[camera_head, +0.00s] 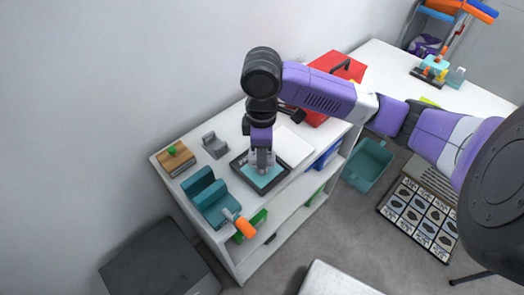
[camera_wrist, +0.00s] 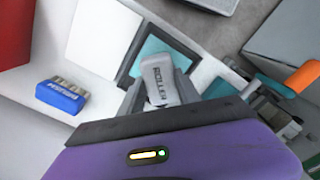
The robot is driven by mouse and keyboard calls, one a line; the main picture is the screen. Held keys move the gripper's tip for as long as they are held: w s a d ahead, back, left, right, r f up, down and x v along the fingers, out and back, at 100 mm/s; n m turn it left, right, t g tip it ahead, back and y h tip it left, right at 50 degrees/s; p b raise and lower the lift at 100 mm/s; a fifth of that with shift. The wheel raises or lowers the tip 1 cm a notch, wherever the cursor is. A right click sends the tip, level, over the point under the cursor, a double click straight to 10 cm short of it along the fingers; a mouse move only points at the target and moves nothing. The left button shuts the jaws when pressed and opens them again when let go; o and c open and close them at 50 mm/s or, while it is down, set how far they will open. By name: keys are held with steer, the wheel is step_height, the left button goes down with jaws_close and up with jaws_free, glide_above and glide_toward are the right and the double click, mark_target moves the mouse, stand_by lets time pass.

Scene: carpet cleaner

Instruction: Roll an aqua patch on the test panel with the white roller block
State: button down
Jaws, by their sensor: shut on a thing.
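My gripper (camera_head: 262,160) is shut on the white roller block (camera_wrist: 158,80), which has "ROLLER" printed on it. My gripper points down over a dark-rimmed tray (camera_head: 243,182) with an aqua surface inside; the tray also shows behind the block in the wrist view (camera_wrist: 128,72). I cannot tell if the block touches the aqua. A blank white panel (camera_head: 294,146), likely the test panel, lies beside the tray to the right. It also shows at the upper left of the wrist view (camera_wrist: 102,38). No aqua shows on its visible part.
All this is on a white shelf unit against the wall. A teal holder (camera_head: 211,200) with an orange-handled tool (camera_head: 244,228) is at the front left. A wooden block (camera_head: 175,160) and grey piece (camera_head: 215,145) stand behind. A red case (camera_head: 338,67) is beyond the panel.

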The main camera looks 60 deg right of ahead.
steer(key=shift+r+p, duration=2.5)
steer(key=shift+r, duration=0.85)
